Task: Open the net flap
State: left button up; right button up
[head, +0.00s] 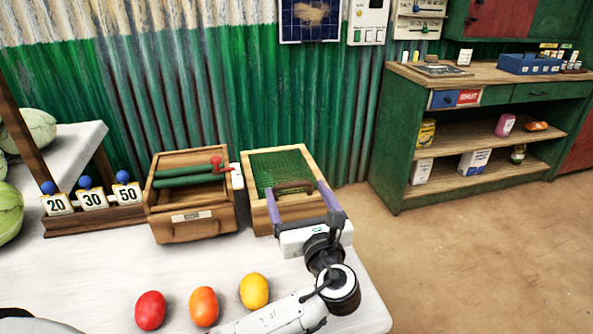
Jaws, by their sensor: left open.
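The net flap (276,168) is a green mesh in a pale wooden frame, on a box on the white table. It lies flat and looks closed. A dark brown bar handle (293,186) shows at its near side. My left gripper (296,188) reaches over the near edge of the box from the front. Its two purple fingers are spread wide, one toward each end of the handle. I cannot tell whether they touch it. The gripper body hides the near right corner of the box. My right gripper is not in view.
A wooden box (190,228) with green rollers and a red knob stands close to the left. Number cards 20, 30 and 50 stand on a rack (95,220). Red (150,310), orange (204,306) and yellow (254,291) fruits lie in front. A green shelf unit (395,160) stands right.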

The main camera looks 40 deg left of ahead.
aim_at(292, 183)
pick_arm(q)
jog(key=x, duration=0.7)
jog(key=shift+s+b, duration=0.1)
jog(key=shift+b, duration=0.3)
jog(key=shift+w+a, duration=0.3)
jog(key=shift+w, duration=0.05)
jog(key=shift+c, duration=0.4)
